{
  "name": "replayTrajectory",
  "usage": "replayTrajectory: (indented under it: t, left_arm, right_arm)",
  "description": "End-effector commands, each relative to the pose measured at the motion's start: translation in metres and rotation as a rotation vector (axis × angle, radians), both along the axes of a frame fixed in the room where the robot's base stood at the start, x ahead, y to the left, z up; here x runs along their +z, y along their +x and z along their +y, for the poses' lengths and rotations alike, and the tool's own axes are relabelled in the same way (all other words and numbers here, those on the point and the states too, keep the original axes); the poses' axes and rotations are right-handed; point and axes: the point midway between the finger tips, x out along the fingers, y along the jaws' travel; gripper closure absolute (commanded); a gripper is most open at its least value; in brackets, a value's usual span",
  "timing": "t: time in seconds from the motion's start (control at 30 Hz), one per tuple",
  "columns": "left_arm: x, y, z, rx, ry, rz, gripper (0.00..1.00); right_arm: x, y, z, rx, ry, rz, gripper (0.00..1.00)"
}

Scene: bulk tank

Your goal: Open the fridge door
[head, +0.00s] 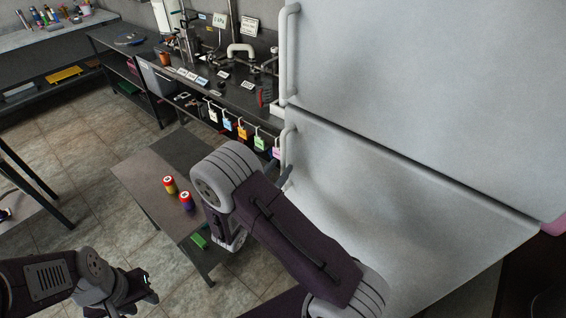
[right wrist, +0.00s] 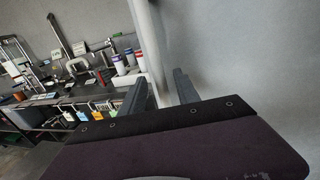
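The white fridge (head: 400,190) fills the right of the head view, with an upper door (head: 420,90) and a lower door (head: 390,215). The upper door has a long vertical handle (head: 289,50). The lower door has a shorter handle (head: 286,150) at its left edge. My right gripper (head: 286,180) is at this lower handle, partly hidden by my arm. In the right wrist view its two fingers (right wrist: 162,92) are apart, with a pale handle bar (right wrist: 149,45) running down between them; contact is unclear. My left gripper (head: 143,290) is low at the left, away from the fridge.
A dark counter (head: 225,92) with hanging coloured tags runs behind. Tiled floor (head: 75,150) is free at left.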

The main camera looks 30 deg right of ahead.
Motion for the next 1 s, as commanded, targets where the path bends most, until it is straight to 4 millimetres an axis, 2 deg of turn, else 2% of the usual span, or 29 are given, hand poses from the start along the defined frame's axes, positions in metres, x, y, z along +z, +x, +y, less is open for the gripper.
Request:
replayTrajectory:
  t: [0.03, 0.17, 0.47, 0.6, 1.0]
  left_arm:
    - [0.002, 0.0, 0.0, 0.0, 0.0, 0.0, 0.64]
    - [0.002, 0.0, 0.0, 0.0, 0.0, 0.0, 0.64]
    - [0.002, 0.0, 0.0, 0.0, 0.0, 0.0, 0.64]
    - [0.002, 0.0, 0.0, 0.0, 0.0, 0.0, 0.64]
    - [0.002, 0.0, 0.0, 0.0, 0.0, 0.0, 0.64]
  right_arm:
    - [0.001, 0.004, -0.008, -0.004, 0.0, 0.0, 0.62]
    - [0.001, 0.012, -0.019, -0.002, 0.0, 0.0, 0.62]
    - [0.0, 0.015, -0.022, 0.0, 0.0, 0.0, 0.62]
    - [0.0, 0.015, -0.022, 0.0, 0.0, 0.0, 1.0]
    - [0.0, 0.015, -0.022, 0.0, 0.0, 0.0, 1.0]
